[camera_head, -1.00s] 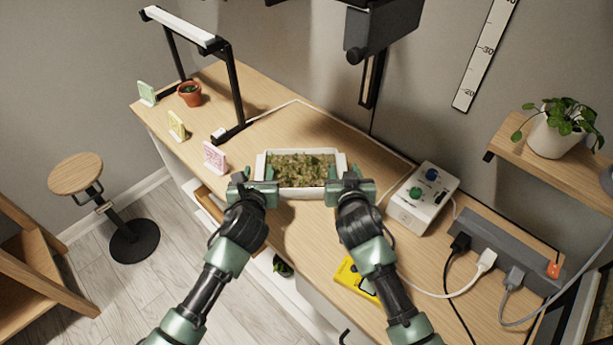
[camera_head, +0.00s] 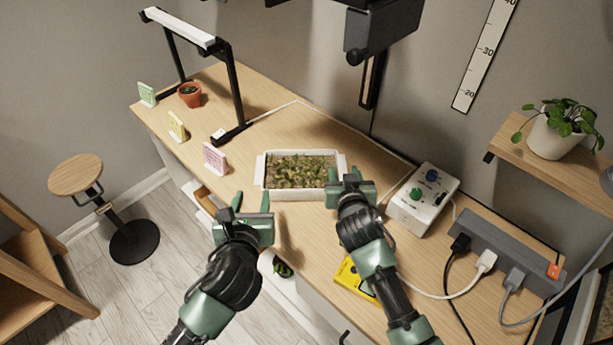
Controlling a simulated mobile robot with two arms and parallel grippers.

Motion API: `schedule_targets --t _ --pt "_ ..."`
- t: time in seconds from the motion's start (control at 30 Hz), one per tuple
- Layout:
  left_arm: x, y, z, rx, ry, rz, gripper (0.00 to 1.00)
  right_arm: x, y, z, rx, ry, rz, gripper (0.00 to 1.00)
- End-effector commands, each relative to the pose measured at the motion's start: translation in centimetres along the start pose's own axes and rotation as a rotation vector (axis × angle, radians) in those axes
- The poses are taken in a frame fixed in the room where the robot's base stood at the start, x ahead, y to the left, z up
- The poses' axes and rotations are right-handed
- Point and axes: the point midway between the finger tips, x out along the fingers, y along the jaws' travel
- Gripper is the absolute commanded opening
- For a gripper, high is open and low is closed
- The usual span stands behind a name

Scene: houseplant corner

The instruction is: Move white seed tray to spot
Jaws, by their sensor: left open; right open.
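The white seed tray (camera_head: 300,195), filled with small green seedlings, sits on the wooden bench in the middle of the view. My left gripper (camera_head: 252,207) is open and empty, apart from the tray, below its left front corner near the bench's front edge. My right gripper (camera_head: 350,184) is open at the tray's right end, very close to it; whether it touches the tray I cannot tell. No marked spot can be made out clearly.
Pink (camera_head: 215,158), yellow (camera_head: 177,126) and green (camera_head: 147,93) cards stand along the bench's left edge. A terracotta pot (camera_head: 190,95) stands near a black lamp frame (camera_head: 236,95). A white control box (camera_head: 422,198), power strip (camera_head: 500,247) and yellow device (camera_head: 354,279) lie right.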

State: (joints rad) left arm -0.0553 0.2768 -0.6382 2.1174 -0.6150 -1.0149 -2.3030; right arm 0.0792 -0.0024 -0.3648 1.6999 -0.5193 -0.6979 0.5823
Motion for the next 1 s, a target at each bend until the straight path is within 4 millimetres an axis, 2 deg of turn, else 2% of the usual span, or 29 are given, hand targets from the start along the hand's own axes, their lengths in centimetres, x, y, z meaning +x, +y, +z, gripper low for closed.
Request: schedule_targets --t 0.17,0.4,0.6,0.77,1.0 --pt "-0.1 0.0 0.0 0.0 0.0 0.0 0.43 -2.5 0.0 0.1 0.003 0.0 -0.001 0.43" --pt "0.0 0.0 0.0 0.0 0.0 0.0 0.43 -7.7 0.0 0.1 0.003 -0.001 -0.001 0.43" --pt "0.0 0.0 0.0 0.0 0.0 0.0 0.43 -10.7 0.0 0.1 0.002 -0.001 -0.001 0.43" --pt "0.0 0.0 0.0 0.0 0.0 0.0 0.43 -11.6 0.0 0.0 0.001 0.0 0.0 0.43" --pt "0.0 0.0 0.0 0.0 0.0 0.0 0.43 -11.7 0.0 0.0 0.0 0.0 0.0 0.43"
